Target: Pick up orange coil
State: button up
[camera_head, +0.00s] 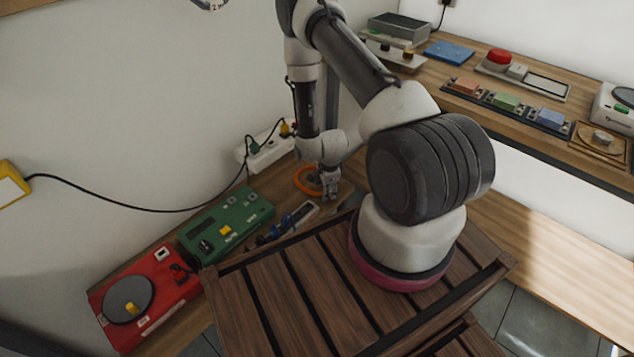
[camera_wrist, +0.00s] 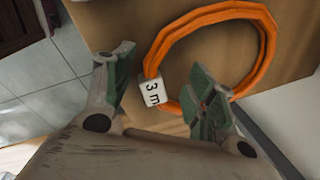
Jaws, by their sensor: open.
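The orange coil (camera_wrist: 206,12) lies on a wooden surface in the wrist view, a ring of orange cable with a white tag (camera_wrist: 152,90) marked "3 m". In the head view the coil (camera_head: 303,181) shows beside my gripper (camera_head: 329,190), partly hidden by it. My gripper also shows in the wrist view (camera_wrist: 160,95), with its two green-padded fingers spread apart. The tag and the near part of the ring lie between the fingers in that view. The right finger overlaps the ring in the picture; I cannot tell whether it touches.
A white power strip (camera_head: 266,150) with plugs lies behind the coil by the wall. A green device (camera_head: 226,222) and a red device (camera_head: 143,298) stand to the left. A slatted brown wooden platform (camera_head: 300,290) is in front.

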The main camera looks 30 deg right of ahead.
jog(key=c, duration=1.1)
jog(key=shift+c, duration=0.2)
